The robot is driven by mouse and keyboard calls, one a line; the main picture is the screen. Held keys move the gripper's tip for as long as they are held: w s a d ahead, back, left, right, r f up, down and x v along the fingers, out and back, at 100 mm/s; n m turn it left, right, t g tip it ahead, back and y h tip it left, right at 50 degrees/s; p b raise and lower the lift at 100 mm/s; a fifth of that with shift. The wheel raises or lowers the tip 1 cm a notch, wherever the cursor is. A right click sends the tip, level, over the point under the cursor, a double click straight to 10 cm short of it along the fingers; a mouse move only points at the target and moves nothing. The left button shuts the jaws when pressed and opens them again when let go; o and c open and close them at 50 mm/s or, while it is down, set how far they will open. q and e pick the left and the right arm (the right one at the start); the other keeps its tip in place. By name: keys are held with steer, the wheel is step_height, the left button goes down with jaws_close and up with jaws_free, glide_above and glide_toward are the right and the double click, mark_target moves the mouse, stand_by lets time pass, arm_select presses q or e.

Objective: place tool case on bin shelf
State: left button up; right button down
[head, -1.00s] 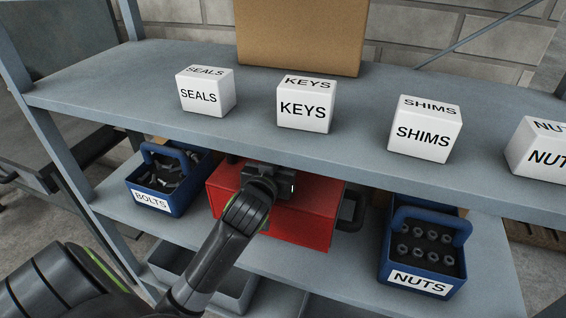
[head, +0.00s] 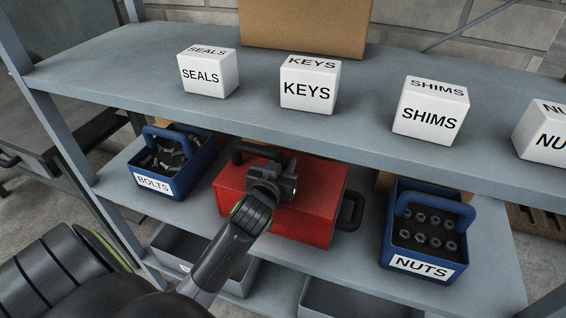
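The red tool case (head: 313,213) is at the lower shelf level, between the blue BOLTS bin and the blue NUTS bin. Its black top handle (head: 240,153) shows just below the upper shelf's front edge, and a second black handle (head: 350,210) is on its right end. My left gripper (head: 288,178) is at the top handle and appears shut on it; my own wrist hides the fingertips. I cannot tell whether the case's underside touches the lower bin shelf (head: 345,262). My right gripper is not in view.
The BOLTS bin (head: 187,180) stands left of the case and the NUTS bin (head: 433,262) right, with bare shelf between. The upper shelf (head: 360,135) bears white labelled boxes and a cardboard box (head: 305,25). Grey bins (head: 235,275) sit below.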

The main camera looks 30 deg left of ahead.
arm_select(q)
steer(key=o, duration=0.4)
steer(key=shift+c, duration=0.2)
steer(key=shift+r, duration=0.1)
steer(key=b+v, duration=0.1)
steer(key=v, duration=1.1)
steer(key=shift+s, duration=0.2)
